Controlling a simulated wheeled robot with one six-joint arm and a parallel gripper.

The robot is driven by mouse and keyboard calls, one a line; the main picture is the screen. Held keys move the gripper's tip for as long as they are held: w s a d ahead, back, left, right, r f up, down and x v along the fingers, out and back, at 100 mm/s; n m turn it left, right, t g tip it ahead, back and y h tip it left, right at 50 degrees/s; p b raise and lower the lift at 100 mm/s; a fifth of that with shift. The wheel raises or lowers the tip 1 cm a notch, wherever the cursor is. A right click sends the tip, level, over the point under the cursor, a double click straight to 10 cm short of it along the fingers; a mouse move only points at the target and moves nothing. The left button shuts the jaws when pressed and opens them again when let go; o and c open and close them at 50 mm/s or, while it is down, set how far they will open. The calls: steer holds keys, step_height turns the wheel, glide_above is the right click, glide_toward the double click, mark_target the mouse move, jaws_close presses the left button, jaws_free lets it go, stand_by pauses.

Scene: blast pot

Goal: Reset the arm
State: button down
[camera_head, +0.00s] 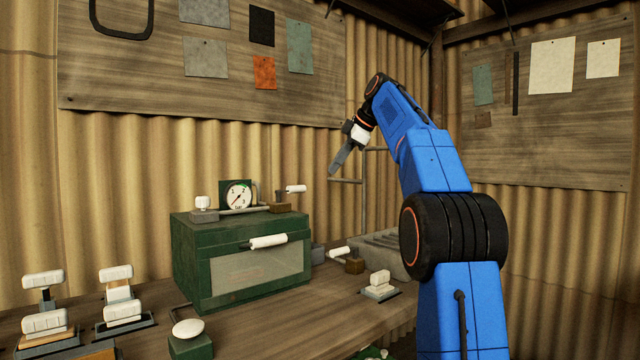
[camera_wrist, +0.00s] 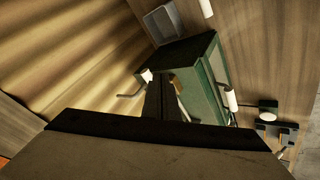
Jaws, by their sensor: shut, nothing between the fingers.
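My blue arm is raised and bent at the right of the head view, with its upper part leaning left. My gripper (camera_head: 334,172) points down and to the left in the air, above and to the right of the green cabinet (camera_head: 240,228). Its fingers are together and hold nothing. In the wrist view the dark fingers (camera_wrist: 160,98) point toward the green cabinet (camera_wrist: 205,75), which appears tilted. My wrist body fills the lower part of that view.
A round gauge (camera_head: 238,196) and white-handled valves stand on the cabinet. White-capped levers (camera_head: 44,280) stand at the left of the wooden bench (camera_head: 300,325). A green button box (camera_head: 190,345) is in front. A corrugated wall (camera_head: 120,180) stands behind, with boards above.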

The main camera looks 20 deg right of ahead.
steer(key=s+a+f+m+g+h, duration=0.1)
steer(key=s+a+f+m, duration=0.3)
steer(key=s+a+f, duration=0.5)
steer(key=s+a+f+m+h, duration=0.1)
steer(key=s+a+f+m, duration=0.5)
steer(key=s, duration=0.5)
steer(key=s+a+f+m, duration=0.1)
steer(key=s+f, duration=1.2)
steer(key=f, duration=0.3)
steer(key=s+a+f+m+g+h, duration=0.1)
steer(key=s+f+m, duration=0.1)
steer(key=s+f, duration=1.1)
step_height(320, 180, down, 3)
steer(key=shift+a+f+m, duration=0.1)
steer(key=shift+a+m, duration=0.2)
steer(key=shift+a, duration=0.1)
